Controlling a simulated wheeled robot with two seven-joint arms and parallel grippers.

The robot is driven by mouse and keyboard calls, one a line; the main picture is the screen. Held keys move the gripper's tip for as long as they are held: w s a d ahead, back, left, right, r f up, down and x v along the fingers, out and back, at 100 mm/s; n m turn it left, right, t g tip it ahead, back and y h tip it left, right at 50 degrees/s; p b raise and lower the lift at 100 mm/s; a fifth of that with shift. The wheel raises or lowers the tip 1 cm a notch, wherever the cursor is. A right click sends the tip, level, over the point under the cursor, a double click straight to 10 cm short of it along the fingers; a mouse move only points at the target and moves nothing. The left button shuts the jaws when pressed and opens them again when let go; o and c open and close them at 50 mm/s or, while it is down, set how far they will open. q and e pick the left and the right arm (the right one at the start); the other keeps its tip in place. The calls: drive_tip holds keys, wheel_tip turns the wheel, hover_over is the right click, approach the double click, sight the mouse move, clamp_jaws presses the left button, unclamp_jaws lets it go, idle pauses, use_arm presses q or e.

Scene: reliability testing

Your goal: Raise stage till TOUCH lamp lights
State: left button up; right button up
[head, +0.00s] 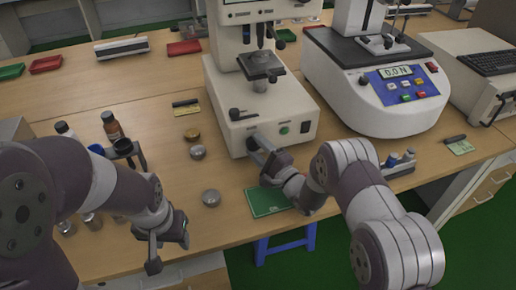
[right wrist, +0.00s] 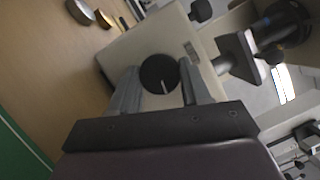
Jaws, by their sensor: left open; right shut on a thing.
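The white tester (head: 222,92) stands at the back middle, with its small grey stage (head: 262,66) under the spindle. The stage also shows in the right wrist view (right wrist: 238,55). My right gripper (head: 262,146) is at the lower front of the tester base. In the right wrist view its fingers are shut on a round black knob (right wrist: 158,74) with a white mark. A green round button or lamp (head: 284,130) is on the base front; I cannot read any TOUCH label or tell whether it is lit. My left gripper (head: 155,248) is open and empty at the front left.
A white force tester (head: 370,85) reading 0.0 N stands to the right. Metal discs (head: 211,198) lie left of the tester. A brown bottle (head: 112,125) stands near my left arm. A green card (head: 268,201) lies near the front edge, below my right gripper.

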idle(0.3)
drive_tip(key=o, duration=1.1)
drive_tip(key=v, duration=0.7)
drive_tip(key=shift+s+d+f, duration=0.1)
drive_tip(key=shift+s+d, duration=0.05)
drive_tip(key=shift+s, duration=0.05)
